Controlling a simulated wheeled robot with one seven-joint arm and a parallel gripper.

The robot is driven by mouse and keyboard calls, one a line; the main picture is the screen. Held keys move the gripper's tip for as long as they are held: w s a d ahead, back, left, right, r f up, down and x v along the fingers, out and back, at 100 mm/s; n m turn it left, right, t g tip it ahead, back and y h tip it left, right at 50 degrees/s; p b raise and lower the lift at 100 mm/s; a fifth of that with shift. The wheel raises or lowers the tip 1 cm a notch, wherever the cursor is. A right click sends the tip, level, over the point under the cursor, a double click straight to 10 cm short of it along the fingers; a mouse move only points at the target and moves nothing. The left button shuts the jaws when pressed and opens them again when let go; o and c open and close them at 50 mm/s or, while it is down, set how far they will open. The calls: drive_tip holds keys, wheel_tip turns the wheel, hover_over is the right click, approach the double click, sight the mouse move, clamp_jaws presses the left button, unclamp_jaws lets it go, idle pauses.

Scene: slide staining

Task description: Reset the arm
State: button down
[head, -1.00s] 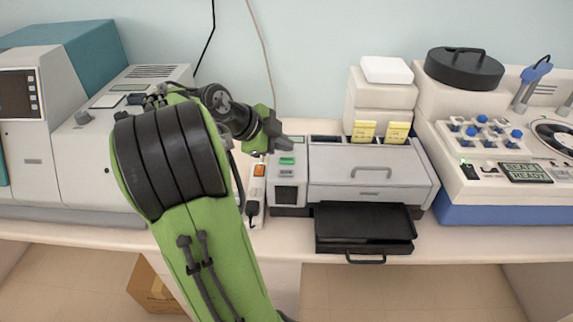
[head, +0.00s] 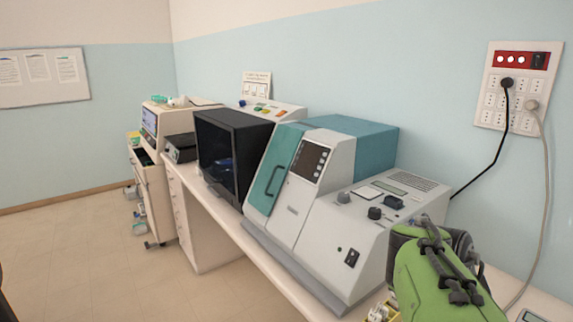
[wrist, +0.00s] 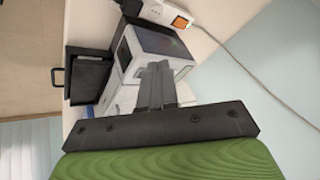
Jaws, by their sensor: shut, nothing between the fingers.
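My green arm shows folded at the lower right of the head view, beside the large teal and white machine (head: 310,200). My gripper does not show in the head view. In the wrist view my gripper (wrist: 158,68) is shut and empty, its dark fingers pressed together. Beyond the fingers in the wrist view is a white and grey machine (wrist: 128,55) with a dark window. A black tray (wrist: 88,75) with a handle sticks out from it. The fingers overlap the machine in the picture; I cannot tell the gap between them.
A black box-shaped device (head: 225,155) stands farther along the bench (head: 205,205). A wall socket panel (head: 515,88) has two cables hanging from it at the right. A whiteboard (head: 42,76) hangs on the far wall. The floor (head: 95,240) to the left is open.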

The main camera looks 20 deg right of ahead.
drive_tip(key=w+a+n+t+y, duration=0.2)
drive_tip(key=a+n+t, duration=0.1)
drive_tip(key=a+n, duration=0.5)
drive_tip(key=w+a+n+t+y, duration=0.1)
drive_tip(key=w+a+n+t, duration=0.1)
drive_tip(key=a+n, duration=0.6)
drive_tip(key=s+a+f+n+y, duration=0.1)
drive_tip(key=s+a+n, duration=0.1)
drive_tip(key=a+n, duration=0.2)
drive_tip(key=s+a+f+n+t+y, duration=0.1)
drive_tip(key=a+n, duration=0.4)
drive_tip(key=a, duration=0.5)
drive_tip(key=shift+s+n+y, duration=0.3)
drive_tip(key=shift+s+y, duration=0.5)
drive_tip(key=shift+s, duration=0.1)
drive_tip(key=shift+f, duration=0.1)
